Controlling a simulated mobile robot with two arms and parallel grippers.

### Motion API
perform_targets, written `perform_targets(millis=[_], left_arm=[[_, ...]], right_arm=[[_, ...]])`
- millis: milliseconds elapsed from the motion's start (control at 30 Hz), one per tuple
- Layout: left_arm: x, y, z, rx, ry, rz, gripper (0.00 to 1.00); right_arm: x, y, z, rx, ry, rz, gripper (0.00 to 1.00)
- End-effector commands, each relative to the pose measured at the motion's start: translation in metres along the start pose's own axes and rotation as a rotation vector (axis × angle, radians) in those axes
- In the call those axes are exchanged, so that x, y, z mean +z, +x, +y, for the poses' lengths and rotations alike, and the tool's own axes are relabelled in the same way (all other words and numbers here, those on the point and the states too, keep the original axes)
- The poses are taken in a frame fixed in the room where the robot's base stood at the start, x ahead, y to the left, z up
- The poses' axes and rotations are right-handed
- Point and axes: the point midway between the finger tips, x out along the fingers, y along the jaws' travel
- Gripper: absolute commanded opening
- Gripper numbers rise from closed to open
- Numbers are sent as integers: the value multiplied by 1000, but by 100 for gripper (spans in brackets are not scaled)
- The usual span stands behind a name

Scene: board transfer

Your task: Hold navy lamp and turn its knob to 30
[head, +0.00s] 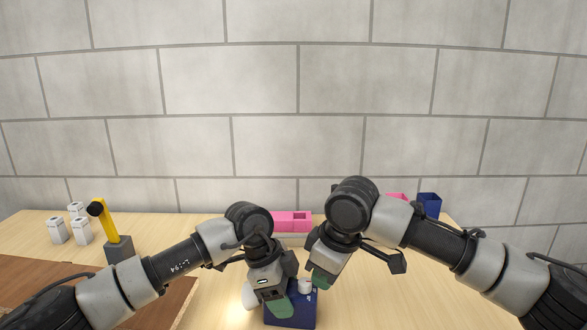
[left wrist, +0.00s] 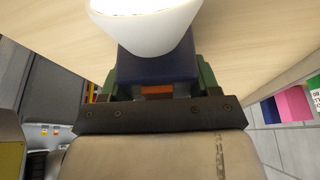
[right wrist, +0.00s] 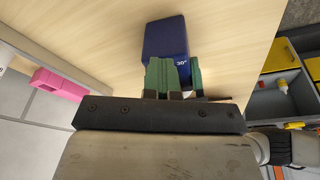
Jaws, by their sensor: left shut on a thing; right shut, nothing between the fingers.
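The navy lamp (head: 290,318) is a dark blue box on the table, partly hidden by my left gripper. Its white shade (head: 250,295) sticks out at the left and also shows in the left wrist view (left wrist: 145,22). A white knob (head: 305,287) sits on top of the box. My left gripper (head: 278,306) is shut on the lamp's box (left wrist: 157,66). My right gripper (head: 321,281) is shut and empty, close beside the knob. In the right wrist view, a "30°" mark (right wrist: 182,63) shows on the navy box, beside the green fingertips (right wrist: 172,68).
A pink block (head: 292,219) stands behind the arms. A navy box (head: 430,203) and another pink thing (head: 396,196) are at the back right. A yellow lamp (head: 103,217) on a grey base and several white containers (head: 57,230) stand at left. The table right of centre looks clear.

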Motion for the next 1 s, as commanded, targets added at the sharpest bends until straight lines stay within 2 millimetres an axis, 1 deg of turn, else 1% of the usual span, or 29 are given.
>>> perform_targets(millis=[33,600,1000], left_arm=[[0,3,2,9,5,-2,44],[-1,2,1,3,3,3,44],[-3,1,1,0,5,6,44]], right_arm=[[4,10,-3,-10,-1,-18,0],[3,9,-23,-16,-11,-16,0],[1,9,-28,-17,-11,-13,0]])
